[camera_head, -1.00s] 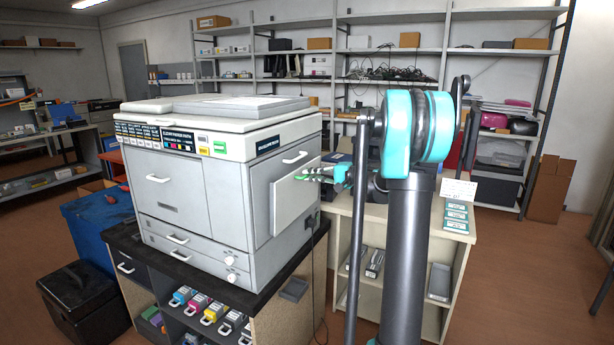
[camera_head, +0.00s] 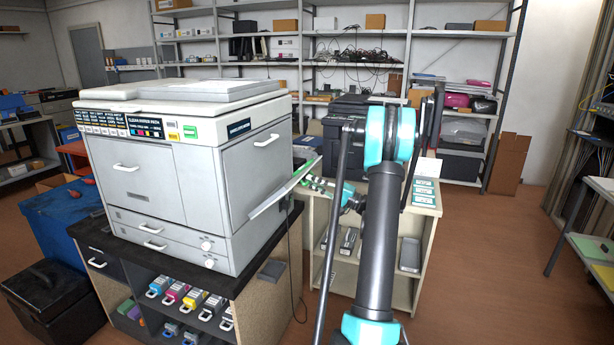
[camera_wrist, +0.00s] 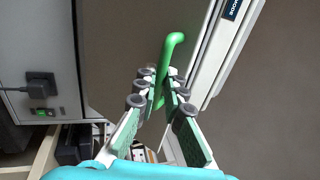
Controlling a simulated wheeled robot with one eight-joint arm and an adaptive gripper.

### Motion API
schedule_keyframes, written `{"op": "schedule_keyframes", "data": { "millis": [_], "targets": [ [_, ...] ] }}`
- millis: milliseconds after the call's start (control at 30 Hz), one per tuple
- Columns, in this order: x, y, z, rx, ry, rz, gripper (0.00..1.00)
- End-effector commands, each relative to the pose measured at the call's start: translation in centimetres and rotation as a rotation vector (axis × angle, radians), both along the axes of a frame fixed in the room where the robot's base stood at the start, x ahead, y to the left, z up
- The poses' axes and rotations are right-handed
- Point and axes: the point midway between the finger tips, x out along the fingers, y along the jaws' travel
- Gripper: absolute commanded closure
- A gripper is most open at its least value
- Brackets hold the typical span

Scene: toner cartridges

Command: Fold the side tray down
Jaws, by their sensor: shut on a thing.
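The large light-grey printer (camera_head: 148,185) stands on a dark-topped cabinet. Its side tray (camera_head: 283,193) is a thin pale panel on the right side, tilted outward, with its top edge away from the body and its lower edge close to it. My gripper (camera_head: 308,182) is at the tray's upper outer part. In the wrist view, my gripper (camera_wrist: 166,92) is shut on the green handle (camera_wrist: 172,48) between its padded fingers. The lower part of the handle is partly hidden by the fingers.
Below the printer, the cabinet (camera_head: 255,310) holds several coloured toner cartridges (camera_head: 178,292). A pale shelf unit (camera_head: 428,235) with boxes stands behind my arm. A power plug (camera_wrist: 40,88) sits in the wrist view's left. Open floor (camera_head: 480,270) lies to the right.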

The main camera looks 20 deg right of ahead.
Motion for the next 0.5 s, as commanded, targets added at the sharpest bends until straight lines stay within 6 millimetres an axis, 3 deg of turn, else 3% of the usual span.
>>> {"op": "schedule_keyframes", "data": {
  "millis": [200, 500],
  "targets": [
    [-0.2, -0.3, -1.3, -0.005, 0.004, 0.002, 1.00],
    [-0.3, -0.3, -1.7, -0.007, 0.005, 0.004, 1.00]
  ]
}}
